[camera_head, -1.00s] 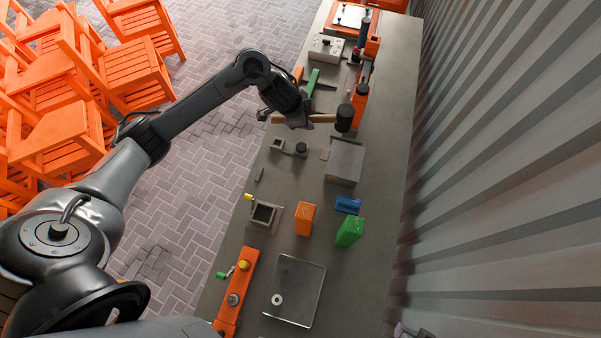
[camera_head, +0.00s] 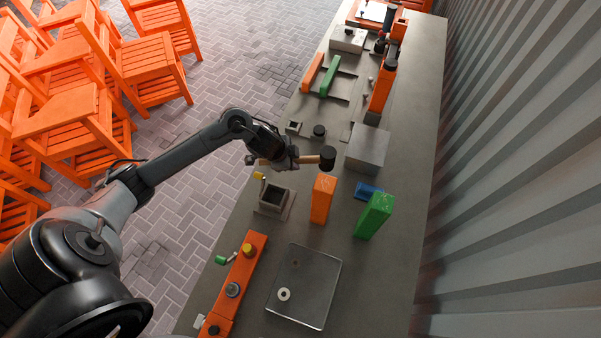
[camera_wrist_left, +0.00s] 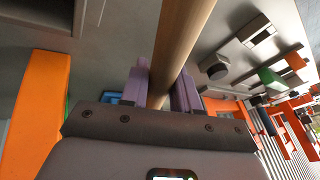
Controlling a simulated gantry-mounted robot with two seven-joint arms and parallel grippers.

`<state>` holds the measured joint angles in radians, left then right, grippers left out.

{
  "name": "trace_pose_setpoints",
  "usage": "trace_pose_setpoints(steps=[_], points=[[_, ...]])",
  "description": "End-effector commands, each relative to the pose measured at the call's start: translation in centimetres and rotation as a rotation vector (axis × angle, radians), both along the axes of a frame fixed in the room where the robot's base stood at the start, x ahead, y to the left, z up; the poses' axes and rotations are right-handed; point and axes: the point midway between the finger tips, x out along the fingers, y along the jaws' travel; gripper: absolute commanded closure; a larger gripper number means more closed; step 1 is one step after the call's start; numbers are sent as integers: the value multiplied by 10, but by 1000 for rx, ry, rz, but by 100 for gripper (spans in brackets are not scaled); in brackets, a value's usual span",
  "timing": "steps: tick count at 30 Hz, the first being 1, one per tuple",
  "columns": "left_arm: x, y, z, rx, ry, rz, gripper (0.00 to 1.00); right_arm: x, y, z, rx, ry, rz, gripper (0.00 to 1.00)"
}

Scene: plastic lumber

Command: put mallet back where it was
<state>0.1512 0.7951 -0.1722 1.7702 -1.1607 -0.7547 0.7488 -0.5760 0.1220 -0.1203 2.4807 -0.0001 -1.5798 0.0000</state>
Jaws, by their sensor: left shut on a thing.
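The mallet has a light wooden handle and a dark head (camera_head: 327,158). My left gripper (camera_head: 290,160) is shut on the mallet's handle and holds it above the bench, with the head sticking out to the right. In the left wrist view the wooden handle (camera_wrist_left: 180,45) runs between the two purple-grey fingers (camera_wrist_left: 159,88), and the mallet head is out of view there. The head is just above and behind the orange block (camera_head: 322,198) in the head view. My right gripper is not in view.
The grey bench (camera_head: 340,270) holds a green block (camera_head: 374,215), a blue piece (camera_head: 367,191), a grey box (camera_head: 367,148), an open square holder (camera_head: 273,198), a flat tray (camera_head: 303,286) and an orange fixture (camera_head: 238,285). Orange chairs (camera_head: 65,120) stand at left; a corrugated wall (camera_head: 500,180) is at right.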

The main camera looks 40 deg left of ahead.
Motion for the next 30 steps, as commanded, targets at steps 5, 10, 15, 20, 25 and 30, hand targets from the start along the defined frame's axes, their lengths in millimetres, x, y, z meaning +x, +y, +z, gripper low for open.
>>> trace_pose_setpoints(steps=[5, 10, 15, 20, 25, 30], points=[[1, 0, -21, -1, -3, 2, 100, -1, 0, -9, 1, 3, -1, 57], [1, 0, -29, -1, -2, 1, 100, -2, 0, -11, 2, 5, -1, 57], [0, 0, -48, -2, 0, 1, 100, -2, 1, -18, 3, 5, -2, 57], [1, 0, -61, -1, -2, 0, 100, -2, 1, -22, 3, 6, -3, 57], [1, 0, -61, 0, -4, -1, 100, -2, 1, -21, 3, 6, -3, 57], [1, 0, -63, 0, -3, 0, 100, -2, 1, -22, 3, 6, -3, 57]])
